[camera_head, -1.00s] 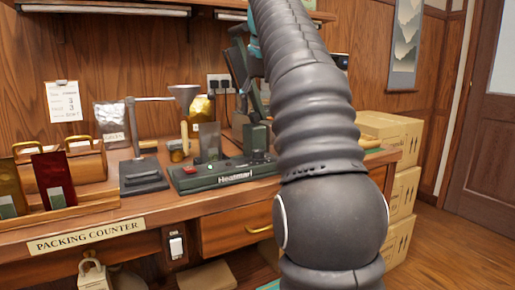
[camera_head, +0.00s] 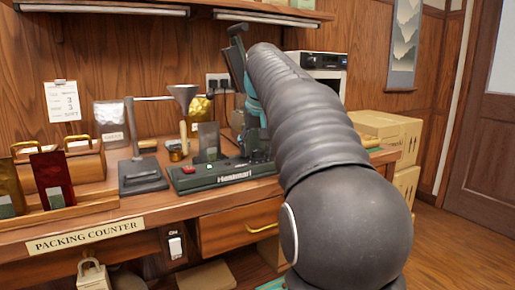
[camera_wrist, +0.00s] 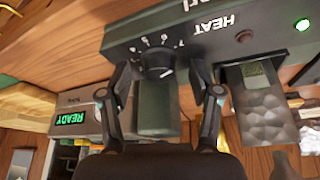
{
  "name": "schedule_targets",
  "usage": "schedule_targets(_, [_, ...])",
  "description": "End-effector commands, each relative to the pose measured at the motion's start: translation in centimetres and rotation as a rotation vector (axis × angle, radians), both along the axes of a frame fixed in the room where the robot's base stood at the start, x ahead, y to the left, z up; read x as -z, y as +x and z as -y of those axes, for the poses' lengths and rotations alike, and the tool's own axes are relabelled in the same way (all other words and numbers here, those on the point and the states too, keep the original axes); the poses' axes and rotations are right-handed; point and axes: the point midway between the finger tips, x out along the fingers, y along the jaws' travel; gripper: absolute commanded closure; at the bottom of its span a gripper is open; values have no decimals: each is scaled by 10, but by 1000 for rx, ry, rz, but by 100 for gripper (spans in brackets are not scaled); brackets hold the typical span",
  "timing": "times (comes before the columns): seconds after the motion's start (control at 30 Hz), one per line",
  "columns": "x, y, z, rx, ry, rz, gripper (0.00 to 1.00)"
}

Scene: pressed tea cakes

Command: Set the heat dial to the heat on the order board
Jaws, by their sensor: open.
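The heat sealer (camera_head: 205,178) stands on the packing counter. In the wrist view its dark green body (camera_wrist: 205,50) bears the word HEAT and a round black dial (camera_wrist: 157,60) ringed by white numerals. A pale mark shows on the dial's lower right, but I cannot tell its number. My gripper (camera_wrist: 170,84) is open, with one finger on each side of the dial in the picture; I cannot tell whether either touches it. The order board (camera_head: 63,101) is a white sheet clipped to the back wall; it shows lines with 3s, too small to read surely.
A grey device with a green READY display (camera_wrist: 72,118) is left of the sealer in the wrist view. A scale-like stand (camera_head: 143,175) and upright pouches (camera_head: 52,180) occupy the counter's left; cartons (camera_head: 385,130) stand right.

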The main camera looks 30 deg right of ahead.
Motion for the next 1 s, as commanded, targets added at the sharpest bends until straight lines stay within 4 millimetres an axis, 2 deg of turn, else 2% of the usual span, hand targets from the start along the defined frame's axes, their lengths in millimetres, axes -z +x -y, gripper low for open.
schedule_targets(0.27, [1, 0, 0, 0, 0, 0, 37])
schedule_targets(0.5, [1, 0, 0, 0, 0, 0, 97])
schedule_targets(0.77, [1, 0, 0, -17, 1, -1, 97])
schedule_targets(1.0, [1, 0, 1, -117, 1, -1, 97])
